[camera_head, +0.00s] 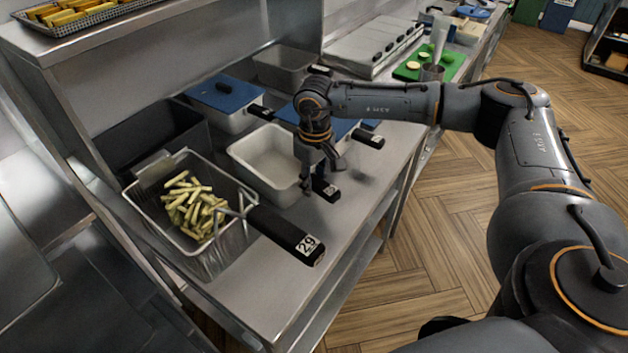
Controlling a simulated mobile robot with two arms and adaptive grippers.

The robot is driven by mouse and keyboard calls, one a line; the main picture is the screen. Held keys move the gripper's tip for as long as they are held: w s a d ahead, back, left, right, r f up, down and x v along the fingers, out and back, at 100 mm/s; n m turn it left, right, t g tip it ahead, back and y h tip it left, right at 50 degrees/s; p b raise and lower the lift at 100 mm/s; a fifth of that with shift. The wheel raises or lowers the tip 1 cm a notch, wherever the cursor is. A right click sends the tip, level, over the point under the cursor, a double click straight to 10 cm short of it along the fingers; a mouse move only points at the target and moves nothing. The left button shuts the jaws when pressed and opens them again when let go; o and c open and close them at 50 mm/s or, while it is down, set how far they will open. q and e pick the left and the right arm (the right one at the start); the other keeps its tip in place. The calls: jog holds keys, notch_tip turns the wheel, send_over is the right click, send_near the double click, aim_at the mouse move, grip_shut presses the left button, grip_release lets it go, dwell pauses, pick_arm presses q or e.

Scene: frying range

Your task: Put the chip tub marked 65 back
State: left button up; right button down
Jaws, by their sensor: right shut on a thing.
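My right gripper (321,176) reaches in from the right and points down at the front right of an open, empty white tub (243,150). It is shut on a black handle (325,189) that appears to belong to this tub. The handle's end has a small white tag, too small to read, so I cannot tell whether it says 65. The tub sits on the steel counter (262,305); the gripper hides part of its right side. My left gripper is not in view.
A wire basket marked 29 (207,247) holds chips at the left, its black handle jutting over the counter. Blue-lidded tubs (218,92) and a grey open tub (282,64) stand behind. A green board (408,70) lies further back. The counter's right front is clear.

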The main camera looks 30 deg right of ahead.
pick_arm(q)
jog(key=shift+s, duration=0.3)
pick_arm(e)
jog(key=shift+s+f, duration=0.1)
jog(key=c, duration=0.9)
grip_release()
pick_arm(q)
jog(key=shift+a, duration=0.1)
